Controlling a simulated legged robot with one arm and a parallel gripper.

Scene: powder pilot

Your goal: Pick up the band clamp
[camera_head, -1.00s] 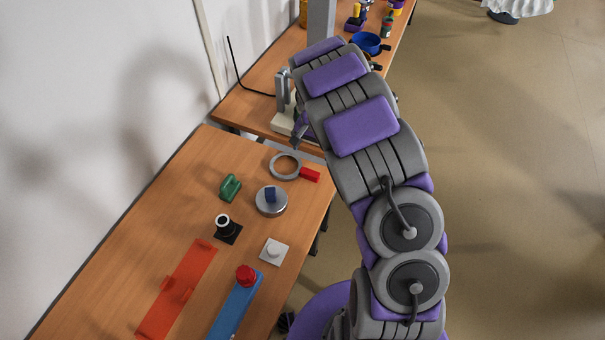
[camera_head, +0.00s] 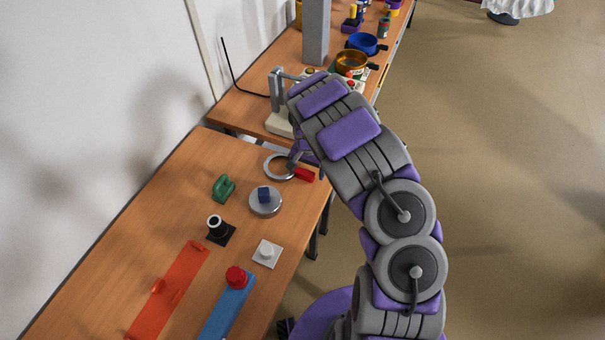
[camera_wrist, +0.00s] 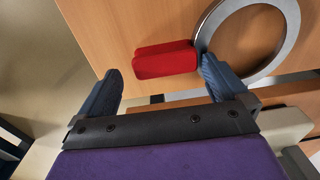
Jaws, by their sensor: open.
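The band clamp is a silver ring with a red block handle (camera_head: 304,174). It lies flat near the far end of the near wooden table. In the wrist view its red handle (camera_wrist: 165,60) is just ahead of my gripper (camera_wrist: 160,84), roughly between the lines of the two fingers. The right fingertip is close to where the handle meets the ring; I cannot tell if they touch. My gripper is open and empty. In the head view my gripper (camera_head: 296,160) is over the clamp, and my arm hides part of it.
A round metal disc with a blue block (camera_head: 264,195), a green part (camera_head: 223,188), a black fitting (camera_head: 217,229) and a white plate (camera_head: 267,253) lie nearer. A second table with a grey post (camera_head: 316,35) stands beyond.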

